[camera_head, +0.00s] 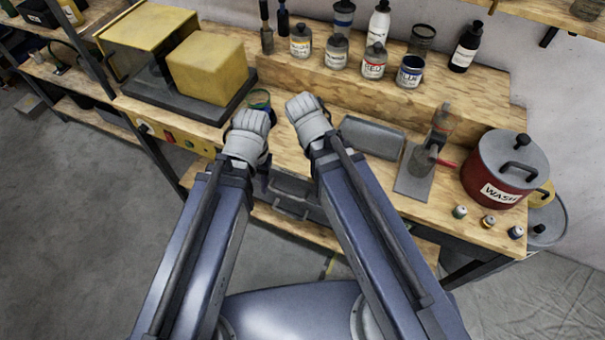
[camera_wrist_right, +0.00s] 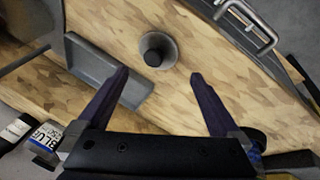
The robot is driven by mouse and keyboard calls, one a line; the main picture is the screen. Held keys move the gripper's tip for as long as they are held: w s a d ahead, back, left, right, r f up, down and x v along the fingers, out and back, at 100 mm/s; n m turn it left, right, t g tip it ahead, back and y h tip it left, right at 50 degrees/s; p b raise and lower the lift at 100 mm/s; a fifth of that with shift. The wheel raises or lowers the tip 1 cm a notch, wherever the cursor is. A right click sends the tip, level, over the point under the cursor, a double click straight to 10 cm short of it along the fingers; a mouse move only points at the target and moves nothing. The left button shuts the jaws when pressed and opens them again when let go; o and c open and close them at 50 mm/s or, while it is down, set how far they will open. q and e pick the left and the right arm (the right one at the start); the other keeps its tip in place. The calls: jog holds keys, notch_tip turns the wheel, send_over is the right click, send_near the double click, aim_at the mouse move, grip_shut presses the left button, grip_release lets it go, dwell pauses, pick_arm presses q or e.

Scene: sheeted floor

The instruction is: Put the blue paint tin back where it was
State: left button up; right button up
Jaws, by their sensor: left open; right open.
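The blue paint tin (camera_head: 410,72) stands upright on the raised wooden step at the back of the bench, at the right end of the front row of tins. It looks open, with dark blue inside. A tin with a BLUE label also shows at the lower left of the right wrist view (camera_wrist_right: 47,137). My left gripper (camera_head: 249,118) is over the bench front, left of centre; its fingers are hard to make out. My right gripper (camera_head: 302,102) is beside it, well left of the tin. The right wrist view shows its two fingers apart (camera_wrist_right: 158,78), with nothing between them.
A red-labelled tin (camera_head: 374,61) stands left of the blue one. A grey tray (camera_head: 372,137), a stand on a plate (camera_head: 414,172), a red WASH pot (camera_head: 500,170) and small jars (camera_head: 488,221) occupy the bench's right. A yellow block (camera_head: 208,68) is at left.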

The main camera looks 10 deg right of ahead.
jog(key=s+a+f+n+g+y, duration=0.1)
jog(key=s+a+n+g+y, duration=0.1)
jog(key=s+a+n, duration=0.3)
jog(key=s+a, duration=0.2)
jog(key=a, duration=0.1)
jog(key=shift+s+f+g+y, duration=0.25)
jog(key=shift+s+g+y, duration=0.15)
dwell(0.6)
